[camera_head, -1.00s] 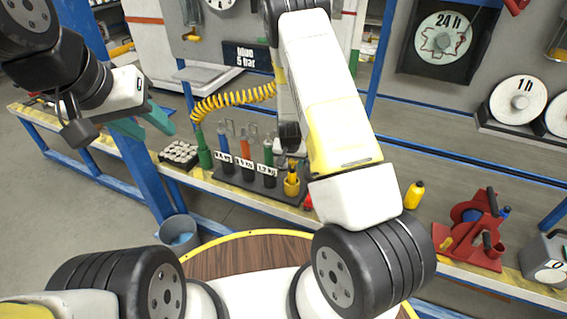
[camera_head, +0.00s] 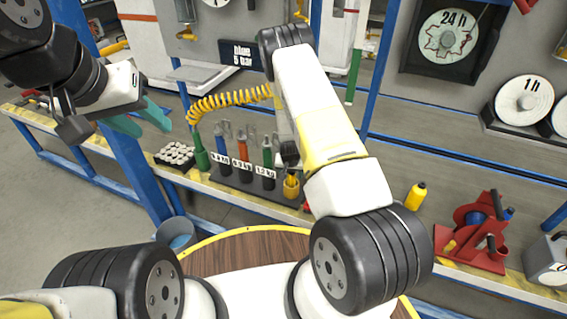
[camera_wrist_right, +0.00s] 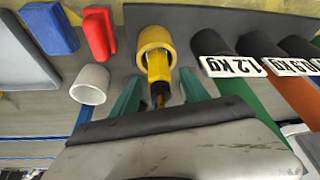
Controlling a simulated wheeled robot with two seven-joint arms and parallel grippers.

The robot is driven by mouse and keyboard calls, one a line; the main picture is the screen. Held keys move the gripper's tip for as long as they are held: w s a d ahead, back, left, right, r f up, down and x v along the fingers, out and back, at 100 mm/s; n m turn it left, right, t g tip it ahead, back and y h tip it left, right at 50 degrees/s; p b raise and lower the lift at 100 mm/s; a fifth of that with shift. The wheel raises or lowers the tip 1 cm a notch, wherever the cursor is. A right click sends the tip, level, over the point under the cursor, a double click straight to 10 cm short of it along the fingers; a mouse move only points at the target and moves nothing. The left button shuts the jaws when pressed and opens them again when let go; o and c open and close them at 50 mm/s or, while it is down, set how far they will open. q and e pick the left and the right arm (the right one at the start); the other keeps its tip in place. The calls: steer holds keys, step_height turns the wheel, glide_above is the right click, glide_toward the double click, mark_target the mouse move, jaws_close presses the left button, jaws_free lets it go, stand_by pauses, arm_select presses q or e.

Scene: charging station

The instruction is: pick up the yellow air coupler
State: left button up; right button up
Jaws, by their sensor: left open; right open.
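The yellow air coupler (camera_wrist_right: 158,66), with a black end, stands in a round yellow holder in the right wrist view. In the head view its yellow holder (camera_head: 291,186) is at the right end of the dark rack, just below my right arm. My right gripper (camera_wrist_right: 160,90) is open, with one green finger on each side of the coupler; I cannot tell whether they touch it. In the head view its fingers are hidden or too small to make out. My left gripper (camera_head: 142,117) is open and empty, well left of the rack.
Labelled bottles (camera_head: 243,160) stand in the rack left of the coupler. A coiled yellow hose (camera_head: 230,101) runs behind them. Red and blue blocks (camera_wrist_right: 98,33) and a pale cup (camera_wrist_right: 90,84) are close by. A yellow bottle (camera_head: 415,196) and red stand (camera_head: 475,232) are to the right.

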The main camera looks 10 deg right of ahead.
steer(key=shift+w+f, duration=0.1)
steer(key=shift+f, duration=0.15)
jaws_close()
stand_by(1.3)
